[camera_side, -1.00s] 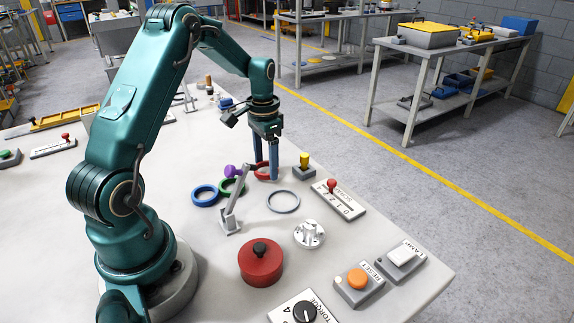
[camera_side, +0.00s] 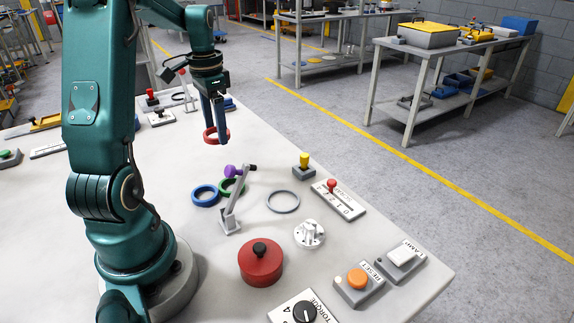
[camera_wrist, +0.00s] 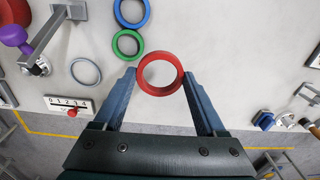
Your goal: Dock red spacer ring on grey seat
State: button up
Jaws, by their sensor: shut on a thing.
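My gripper (camera_side: 217,138) is shut on the red spacer ring (camera_side: 208,137) and holds it above the table, towards the far side. In the wrist view the red ring (camera_wrist: 160,92) sits between the fingertips (camera_wrist: 158,76), its round opening facing the camera. A flat grey ring (camera_side: 271,208) lies on the table, right of and nearer than the gripper in the side view; it also shows in the wrist view (camera_wrist: 86,84). It looks like the grey seat, but I cannot be sure. It is empty, and the red ring is well apart from it.
A blue ring (camera_side: 195,199) and a green ring (camera_side: 242,190) lie beside a tilted lever (camera_side: 234,205) with a purple knob. A yellow-topped button (camera_side: 304,168), a slider block (camera_side: 338,201) and a red lidded pot (camera_side: 260,267) stand nearby.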

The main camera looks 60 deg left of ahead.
jog(key=w+d+f+m, duration=0.2)
jog(key=w+d, duration=0.3)
jog(key=d, duration=0.2)
jog(key=m, duration=0.3)
send_over(283, 202)
notch_tip(283, 202, down, 2)
jog(key=shift+f, duration=2.65)
jog(key=shift+f, duration=0.35)
jog(key=shift+r, duration=0.35)
jog(key=shift+r, duration=0.35)
jog(key=shift+f, duration=0.3)
dwell(0.4)
jog(key=shift+r, duration=0.35)
